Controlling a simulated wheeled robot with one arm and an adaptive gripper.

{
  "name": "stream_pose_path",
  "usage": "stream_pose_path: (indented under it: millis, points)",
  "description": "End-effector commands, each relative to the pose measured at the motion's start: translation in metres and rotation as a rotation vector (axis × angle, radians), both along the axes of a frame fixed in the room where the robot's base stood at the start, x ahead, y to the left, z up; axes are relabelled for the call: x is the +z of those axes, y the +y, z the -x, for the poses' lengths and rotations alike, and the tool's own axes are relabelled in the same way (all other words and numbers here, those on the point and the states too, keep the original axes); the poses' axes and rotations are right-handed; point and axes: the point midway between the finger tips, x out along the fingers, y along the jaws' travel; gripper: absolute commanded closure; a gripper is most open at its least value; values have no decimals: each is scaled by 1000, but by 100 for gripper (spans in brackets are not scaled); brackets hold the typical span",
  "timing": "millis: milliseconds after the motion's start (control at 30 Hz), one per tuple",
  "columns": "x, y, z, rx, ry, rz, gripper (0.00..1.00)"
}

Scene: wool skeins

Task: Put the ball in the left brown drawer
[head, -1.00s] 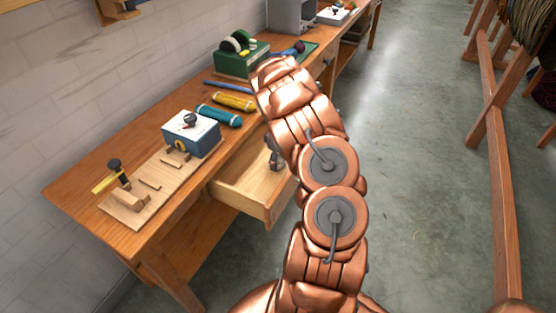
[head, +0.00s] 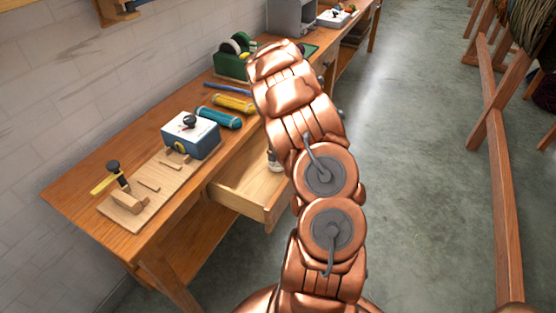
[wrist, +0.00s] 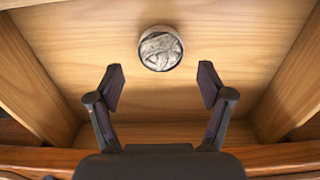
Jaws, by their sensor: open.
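The brown drawer (head: 245,202) stands pulled out from the wooden bench in the head view. Its bare floor shows in the wrist view (wrist: 85,50). A round grey-white marbled thing, apparently the ball (wrist: 160,48), rests in the drawer towards the top of the wrist view. A pale part of it shows beside my arm in the head view (head: 272,161). My gripper (wrist: 160,84) is open and empty, its two dark fingers spread over the drawer and apart from the ball. In the head view my copper arm hides the gripper.
The bench top (head: 75,190) bears a blue-and-white box (head: 191,136), a wooden board with a clamp (head: 125,205), teal (head: 219,118) and yellow (head: 233,103) rolls, and a green holder (head: 232,64). Wooden frames (head: 494,130) stand at the right. The floor between is clear.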

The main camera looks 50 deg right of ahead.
Motion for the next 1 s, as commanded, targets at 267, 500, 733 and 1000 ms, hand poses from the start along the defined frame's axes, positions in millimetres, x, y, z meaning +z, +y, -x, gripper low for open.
stream_pose_path:
  millis: [267, 500, 733, 1000]
  points:
    - [44, 0, 0, 0, -2, -1, 21]
    - [59, 0, 1, 0, 2, -1, 21]
    - [73, 14, 3, -21, 10, 7, 21]
    - [125, 84, 27, -134, 43, 34, 21]
